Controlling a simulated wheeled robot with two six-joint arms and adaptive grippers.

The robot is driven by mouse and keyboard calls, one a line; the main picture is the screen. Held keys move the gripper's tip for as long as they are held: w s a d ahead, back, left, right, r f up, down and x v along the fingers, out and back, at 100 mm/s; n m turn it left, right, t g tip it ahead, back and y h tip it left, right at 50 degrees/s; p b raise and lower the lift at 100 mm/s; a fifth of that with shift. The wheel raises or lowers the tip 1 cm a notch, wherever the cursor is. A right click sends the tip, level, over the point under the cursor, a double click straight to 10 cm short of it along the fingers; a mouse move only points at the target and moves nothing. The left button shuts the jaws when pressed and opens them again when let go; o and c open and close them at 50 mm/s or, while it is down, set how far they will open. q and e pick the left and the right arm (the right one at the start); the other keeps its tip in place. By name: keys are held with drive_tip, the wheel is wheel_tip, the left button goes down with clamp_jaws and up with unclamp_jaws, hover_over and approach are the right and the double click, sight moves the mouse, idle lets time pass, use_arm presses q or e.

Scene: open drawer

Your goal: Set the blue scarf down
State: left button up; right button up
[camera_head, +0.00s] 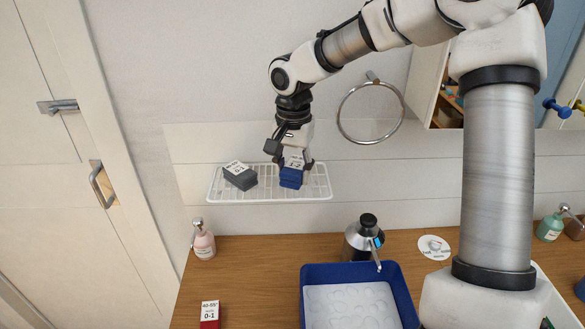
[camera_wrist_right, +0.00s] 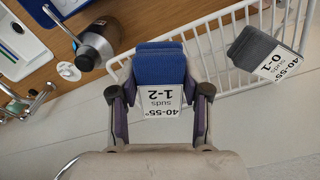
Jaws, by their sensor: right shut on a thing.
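The blue scarf (camera_head: 291,178) is a folded blue bundle with a white label reading 1-2. My right gripper (camera_head: 289,163) is shut on it from above, over the right part of the white wire rack (camera_head: 225,196) on the wall. In the right wrist view the blue scarf (camera_wrist_right: 162,65) sits between the two fingers of the right gripper (camera_wrist_right: 160,95). I cannot tell whether the scarf touches the rack. A grey folded cloth (camera_head: 240,175) with a 0-1 label lies on the rack to the left. My left gripper is not in view.
A wooden counter (camera_head: 250,270) below holds a blue tray (camera_head: 312,272), a dark bottle (camera_head: 364,240), a pink dispenser (camera_head: 203,243) and a red labelled item (camera_head: 209,317). A metal ring (camera_head: 342,118) hangs on the wall right of the gripper.

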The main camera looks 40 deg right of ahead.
sight(294, 157)
drive_tip(key=w+d+p, duration=0.1)
drive_tip(key=w+d, duration=0.2)
drive_tip(key=f+p, duration=0.1)
drive_tip(key=f, duration=0.1)
drive_tip(key=f+p, duration=0.1)
drive_tip(key=shift+w+f, duration=0.2)
drive_tip(key=shift+f, duration=0.15)
drive_tip(key=shift+d+f, duration=0.1)
drive_tip(key=shift+f, duration=0.05)
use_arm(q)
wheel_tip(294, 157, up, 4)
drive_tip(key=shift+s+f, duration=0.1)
use_arm(e)
drive_tip(key=shift+s+f, duration=0.1)
drive_tip(key=shift+f, duration=0.05)
drive_tip(key=o, duration=1.1)
drive_tip(key=shift+o, duration=0.2)
